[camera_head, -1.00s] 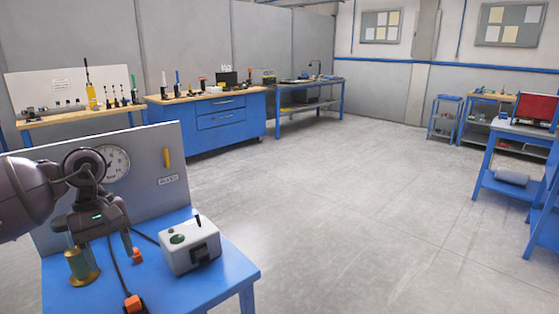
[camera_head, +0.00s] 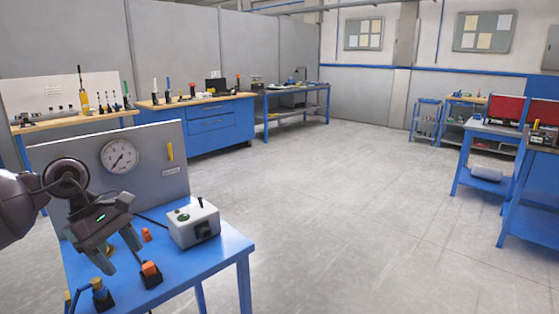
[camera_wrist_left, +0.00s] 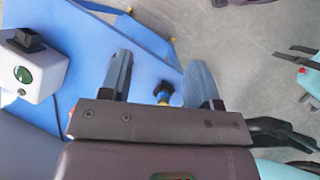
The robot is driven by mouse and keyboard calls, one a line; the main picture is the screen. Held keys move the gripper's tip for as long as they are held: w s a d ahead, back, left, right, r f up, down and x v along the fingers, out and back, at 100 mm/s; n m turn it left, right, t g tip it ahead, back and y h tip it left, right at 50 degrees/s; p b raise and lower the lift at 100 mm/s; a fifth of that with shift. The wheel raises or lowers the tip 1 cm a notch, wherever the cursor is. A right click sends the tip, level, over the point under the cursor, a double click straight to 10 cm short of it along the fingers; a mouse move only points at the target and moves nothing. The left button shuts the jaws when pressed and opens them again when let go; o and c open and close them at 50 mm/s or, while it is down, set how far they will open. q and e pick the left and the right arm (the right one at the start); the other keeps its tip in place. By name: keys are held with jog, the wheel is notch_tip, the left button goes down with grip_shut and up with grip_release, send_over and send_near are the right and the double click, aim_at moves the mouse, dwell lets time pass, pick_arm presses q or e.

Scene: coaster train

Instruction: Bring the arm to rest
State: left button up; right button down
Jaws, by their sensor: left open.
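My left gripper (camera_head: 121,256) is open and empty above the left part of the blue bench (camera_head: 222,258) in the head view. In the left wrist view its two fingers (camera_wrist_left: 160,62) stand apart, with a small dark fitting with a brass-coloured part (camera_wrist_left: 163,92) showing between them, apparently on the bench below. The arm comes in from the left edge and is still stretched out over the bench. My right gripper does not show clearly in either view.
A light box with a green button (camera_head: 195,224) stands on the bench, near an orange-topped black block (camera_head: 151,274) and a small orange piece (camera_head: 146,234). A panel with a gauge (camera_head: 120,156) rises behind. Open floor (camera_head: 330,210) lies to the right.

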pick_arm(q)
jog(key=w+d+r+n+t+h, duration=0.4)
jog(key=d+r+n+t+h, duration=0.35)
jog(key=d+n+h, duration=0.65)
jog(key=s+a+f+n+t+y, duration=0.25)
jog(key=f+n+y, duration=0.35)
jog(key=n, duration=0.5)
jog(key=s+a+f+n+t+y+p, duration=0.1)
jog(key=a+f+n+t+y, duration=0.2)
jog(key=f+n, duration=0.6)
jog(key=s+a+f+n+t+y, duration=0.15)
jog(key=f+n+t+y, duration=0.3)
jog(key=n, duration=0.85)
jog(key=s+a+f+n+g+y, duration=0.1)
jog(key=s+f+n+g+y, duration=0.2)
jog(key=s+f, duration=0.7)
jog(key=s+a+f+n+g+y, duration=0.2)
jog(key=s+f+n+g+y, duration=0.1)
jog(key=s+f+n, duration=0.4)
jog(key=s+f, duration=0.3)
jog(key=s, duration=0.4)
jog(key=shift+s+a+n+p, duration=0.25)
jog(key=shift+s+n+p, duration=0.05)
jog(key=shift+s+p, duration=0.1)
